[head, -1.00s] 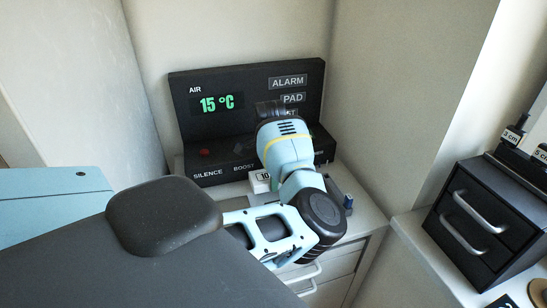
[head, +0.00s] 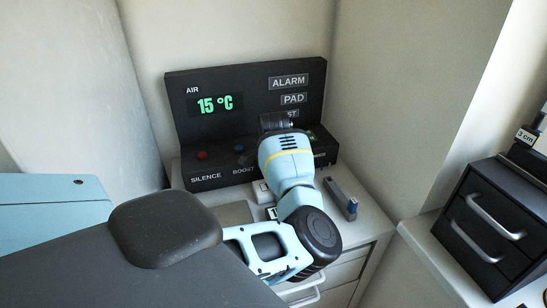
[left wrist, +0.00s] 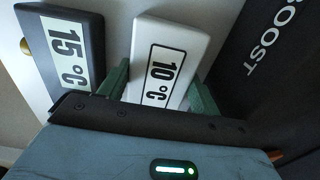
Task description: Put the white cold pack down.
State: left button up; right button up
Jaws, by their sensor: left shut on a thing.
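The white cold pack (left wrist: 172,38), labelled 10 °C, sits between the green fingers of my left gripper (left wrist: 160,92) in the left wrist view. The gripper is shut on it. In the head view only a white corner of the pack (head: 262,191) shows beside my left forearm, in front of the console. The forearm hides the fingers there, and I cannot tell whether the pack touches the counter. A dark grey pack (left wrist: 66,60), labelled 15 °C, lies next to the white one, a small gap apart. My right gripper is not in view.
The black console (head: 245,100) reads AIR 15 °C and stands behind, with SILENCE and BOOST buttons. A small grey-and-blue block (head: 341,198) lies on the counter at the right. A flat grey plate (head: 234,212) lies at the left. Black drawers (head: 487,225) stand further right.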

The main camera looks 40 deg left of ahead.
pick_arm(q)
jog(key=shift+f, duration=0.15)
jog(key=o, duration=1.1)
jog(key=shift+s+a, duration=0.1)
jog(key=shift+s, duration=0.05)
jog(key=shift+o, duration=0.2)
